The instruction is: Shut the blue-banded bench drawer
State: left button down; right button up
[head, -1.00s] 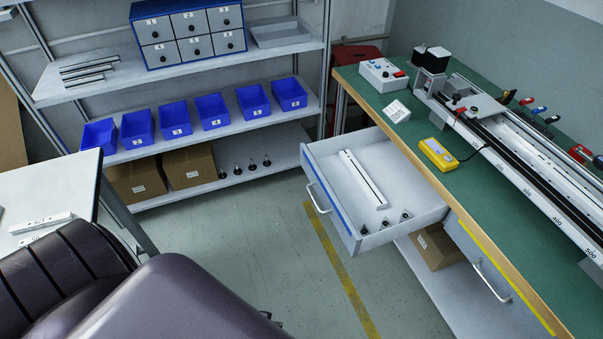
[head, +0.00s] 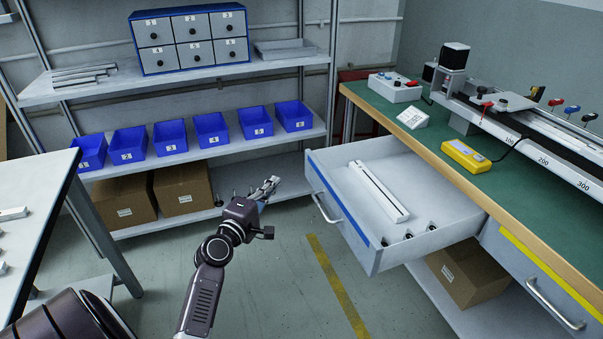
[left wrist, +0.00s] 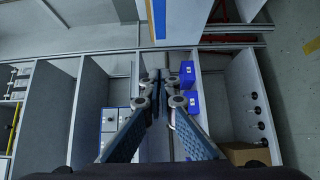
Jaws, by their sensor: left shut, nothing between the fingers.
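The blue-banded drawer (head: 342,210) stands pulled well out from under the green-topped bench in the head view. Its front has a blue band along the top and a bar handle (head: 325,208). A long white rail (head: 379,192) and several small dark-tipped parts lie inside it. My left gripper (head: 268,188) is shut and empty, in the air to the left of the drawer front and apart from it. In the left wrist view its fingers (left wrist: 160,82) meet at their tips. My right gripper is not in view.
A yellow-banded drawer (head: 540,274) beside it is shut. A cardboard box (head: 468,270) sits below the bench. Shelves with blue bins (head: 212,131) stand at the back. A white table (head: 35,185) is at left. Open floor (head: 290,290) lies before the drawer.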

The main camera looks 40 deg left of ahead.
pick_arm(q)
jog(key=b, duration=0.1)
send_near(308, 156)
jog(key=w+a, duration=0.2)
jog(key=w, duration=0.3)
jog(key=shift+w+d+f, duration=0.15)
jog(key=shift+w+d, duration=0.1)
jog(key=shift+w, duration=0.2)
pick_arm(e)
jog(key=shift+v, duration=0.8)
pick_arm(q)
jog(key=shift+w, duration=0.1)
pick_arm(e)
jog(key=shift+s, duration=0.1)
